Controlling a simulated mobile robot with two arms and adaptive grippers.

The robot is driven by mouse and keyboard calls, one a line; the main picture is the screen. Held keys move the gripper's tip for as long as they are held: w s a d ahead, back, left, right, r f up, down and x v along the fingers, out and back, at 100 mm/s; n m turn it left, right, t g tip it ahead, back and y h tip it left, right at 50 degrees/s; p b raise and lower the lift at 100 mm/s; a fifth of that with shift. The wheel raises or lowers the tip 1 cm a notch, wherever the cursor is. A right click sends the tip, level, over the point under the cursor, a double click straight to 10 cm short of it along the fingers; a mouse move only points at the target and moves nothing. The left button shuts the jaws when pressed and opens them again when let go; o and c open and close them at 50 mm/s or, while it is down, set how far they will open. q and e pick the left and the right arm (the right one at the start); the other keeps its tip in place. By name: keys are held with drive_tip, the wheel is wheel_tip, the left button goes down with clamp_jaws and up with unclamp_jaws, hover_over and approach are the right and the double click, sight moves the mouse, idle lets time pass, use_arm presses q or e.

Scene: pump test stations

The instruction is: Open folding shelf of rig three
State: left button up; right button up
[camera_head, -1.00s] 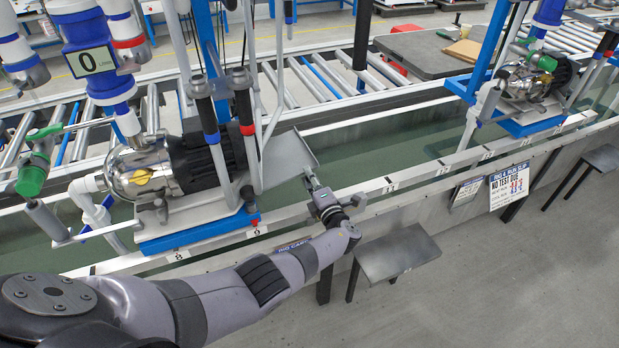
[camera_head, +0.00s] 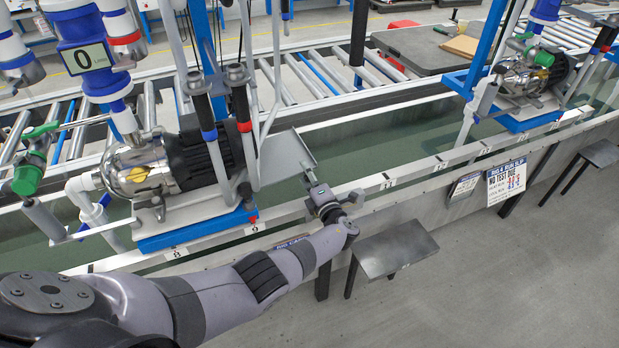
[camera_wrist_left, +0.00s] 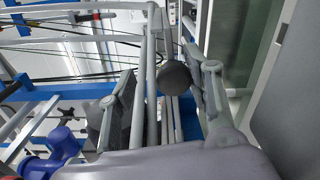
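A pump rig with a blue base (camera_head: 190,232) and a silver pump (camera_head: 135,168) stands at the left of the head view; I cannot read a rig number on it. A flat grey panel (camera_head: 286,150), perhaps its folding shelf, sits tilted at the rig's right side. My left gripper (camera_head: 308,176) is close to the panel's right edge; I cannot tell if it touches. In the left wrist view its two fingers (camera_wrist_left: 162,100) are apart. A dark round knob (camera_wrist_left: 174,78) appears between them, not visibly clamped. My right gripper is out of view.
A long trough rail (camera_head: 410,175) runs below the rigs. A grey stool-like plate (camera_head: 396,250) stands in front of it, right of my left wrist. A second pump rig (camera_head: 520,85) and a hanging sign (camera_head: 506,182) are farther right. The floor at lower right is clear.

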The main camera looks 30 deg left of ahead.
use_arm(q)
drive_tip(key=shift+s+d, duration=0.3)
drive_tip(key=shift+d, duration=0.25)
drive_tip(key=v, duration=1)
drive_tip(key=shift+s+d, duration=0.2)
drive_tip(key=shift+s, duration=0.2)
drive_tip(key=shift+f, duration=0.1)
